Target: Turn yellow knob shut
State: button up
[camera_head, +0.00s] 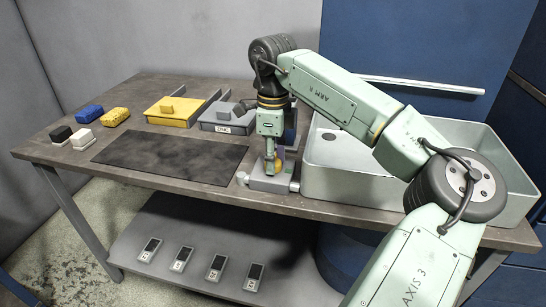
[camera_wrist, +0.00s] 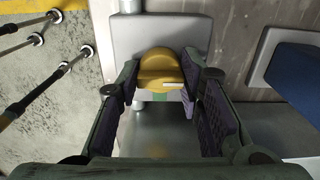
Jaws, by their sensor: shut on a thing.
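The yellow knob (camera_wrist: 160,66) sits on a grey block in the wrist view, with a pale mark on its right part. In the head view the yellow knob (camera_head: 278,164) is mostly hidden by my gripper, on the grey valve block (camera_head: 268,182) at the table's front edge. My gripper (camera_head: 272,160) points down over the block. In the wrist view my gripper's two padded fingers (camera_wrist: 165,95) stand on either side of the knob, closed on it. The exact contact at the fingertips is hard to see.
A grey metal basin (camera_head: 340,180) stands close to the right of the block. A black mat (camera_head: 170,157) lies to the left. A yellow box (camera_head: 172,110) and a grey box (camera_head: 228,118) with handles sit behind. Blue and yellow sponges and two small blocks lie far left.

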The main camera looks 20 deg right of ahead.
jog(key=o, duration=1.2)
jog(key=shift+c, duration=0.2)
jog(key=shift+r, duration=0.15)
notch_tip(320, 180, up, 12)
